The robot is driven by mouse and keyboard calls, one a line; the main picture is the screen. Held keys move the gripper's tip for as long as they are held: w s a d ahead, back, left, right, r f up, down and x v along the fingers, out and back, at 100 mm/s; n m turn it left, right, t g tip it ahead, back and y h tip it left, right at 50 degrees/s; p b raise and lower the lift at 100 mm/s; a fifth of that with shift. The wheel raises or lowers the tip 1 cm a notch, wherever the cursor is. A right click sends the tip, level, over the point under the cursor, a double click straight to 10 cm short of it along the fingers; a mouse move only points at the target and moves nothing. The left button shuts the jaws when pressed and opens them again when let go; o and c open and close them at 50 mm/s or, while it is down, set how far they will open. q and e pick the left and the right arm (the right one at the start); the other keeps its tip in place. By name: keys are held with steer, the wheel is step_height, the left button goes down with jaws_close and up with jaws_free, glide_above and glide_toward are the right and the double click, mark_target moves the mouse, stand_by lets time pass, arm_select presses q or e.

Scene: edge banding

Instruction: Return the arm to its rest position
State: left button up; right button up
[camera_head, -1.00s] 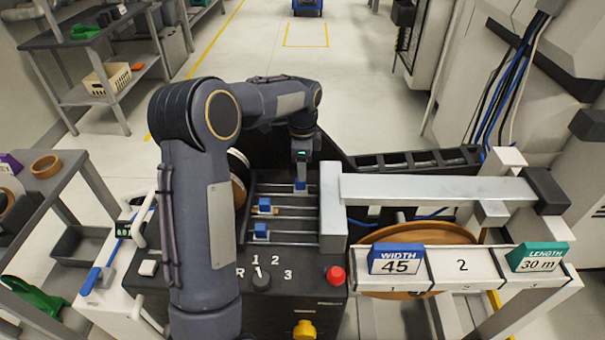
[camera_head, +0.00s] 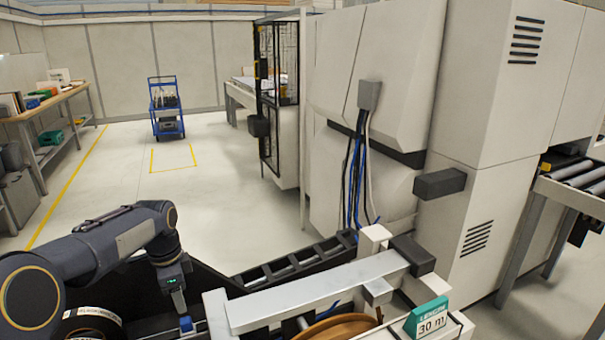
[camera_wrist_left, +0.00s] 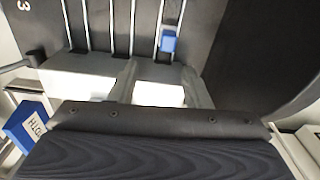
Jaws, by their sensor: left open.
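My left arm comes in from the left in the head view, bent over the dark control panel, with its left gripper (camera_head: 178,302) pointing down. The gripper is just above a blue slider knob (camera_head: 186,323); whether they touch cannot be told. The jaws are open, with nothing seen between them. In the left wrist view, a blue knob (camera_wrist_left: 168,41) sits in one of the panel's slots, beyond a dark ridged part along the bottom edge. My right gripper is not in view.
A pale metal beam (camera_head: 310,291) with a dark end block (camera_head: 413,254) lies right of the gripper. A green length sign (camera_head: 428,320) reads 30 m. A large white machine (camera_head: 375,80) stands behind. A blue cart (camera_head: 166,108) is far off on clear floor.

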arm_select(q)
steer(key=s+d+r+n+t+h, duration=0.1)
steer(key=s+d+r+n, duration=0.2)
steer(key=s, duration=0.4)
steer(key=s+d+r+n+t+h, duration=0.1)
steer(key=s+d+r+n+t, duration=0.2)
steer(key=s, duration=0.4)
steer(key=s+d+f+n, duration=0.1)
steer(key=s+d+n, duration=0.2)
steer(key=s, duration=0.4)
steer(key=s+d+f+n+t+h+p, duration=0.1)
steer(key=s+d+n, duration=0.2)
steer(key=s, duration=0.4)
steer(key=shift+s+n+h+p, duration=0.3)
steer(key=shift+n, duration=0.3)
steer(key=shift+d+f, duration=0.1)
stand_by(0.8)
